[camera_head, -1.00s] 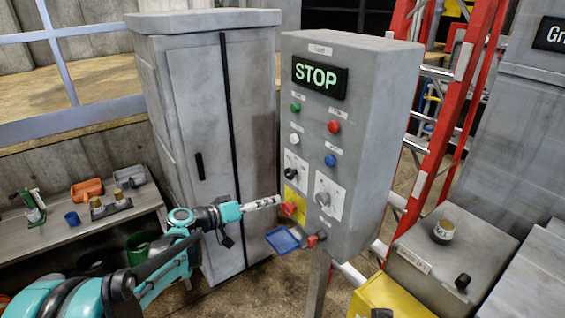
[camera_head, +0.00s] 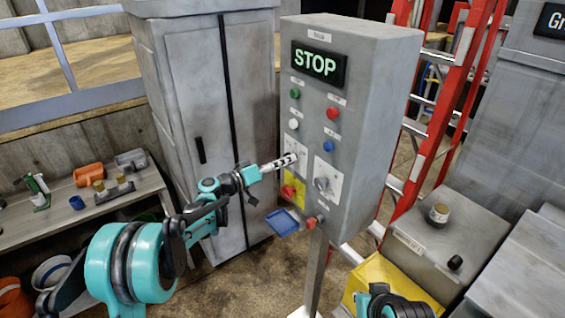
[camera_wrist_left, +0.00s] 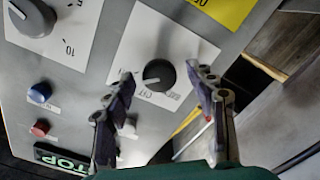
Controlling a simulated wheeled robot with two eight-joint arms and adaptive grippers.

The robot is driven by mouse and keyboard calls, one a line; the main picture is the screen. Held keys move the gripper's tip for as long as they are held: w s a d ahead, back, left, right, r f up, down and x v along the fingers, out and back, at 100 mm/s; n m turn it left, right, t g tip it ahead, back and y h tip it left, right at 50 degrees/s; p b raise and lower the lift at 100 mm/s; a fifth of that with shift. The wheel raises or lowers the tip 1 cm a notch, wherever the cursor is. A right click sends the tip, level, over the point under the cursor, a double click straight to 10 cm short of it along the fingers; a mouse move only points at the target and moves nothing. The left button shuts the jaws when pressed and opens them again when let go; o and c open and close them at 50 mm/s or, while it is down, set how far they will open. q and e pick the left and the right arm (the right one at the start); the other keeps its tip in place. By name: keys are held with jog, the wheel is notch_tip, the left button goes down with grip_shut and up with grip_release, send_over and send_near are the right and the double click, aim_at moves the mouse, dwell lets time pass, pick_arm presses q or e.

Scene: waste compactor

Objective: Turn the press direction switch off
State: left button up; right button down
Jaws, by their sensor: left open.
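The press direction switch is a dark round knob (camera_wrist_left: 158,75) on a white labelled plate, seen in the left wrist view. In the head view its plate (camera_head: 299,146) is on the left of the grey control box, and the gripper tips hide the knob. My left gripper (camera_head: 287,161) points at this plate from the left. In the left wrist view the left gripper (camera_wrist_left: 162,92) is open, with the knob showing between its two fingertips. Whether the fingers touch the knob cannot be told. Part of my right arm shows at the bottom right; its fingers do not.
The control box (camera_head: 370,100) has a lit STOP display (camera_head: 319,65), several buttons, a second knob (camera_head: 322,183) and a red button on yellow (camera_head: 291,191). A blue tray (camera_head: 283,222) juts out below. A red ladder (camera_head: 446,130) stands behind at right.

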pick_arm(q)
jog(key=shift+c, duration=0.4)
jog(key=c, duration=1.1)
jog(key=shift+n, duration=0.3)
jog(key=n+b, duration=0.2)
jog(key=n, duration=0.7)
jog(key=shift+r, duration=0.1)
jog(key=o, duration=1.2)
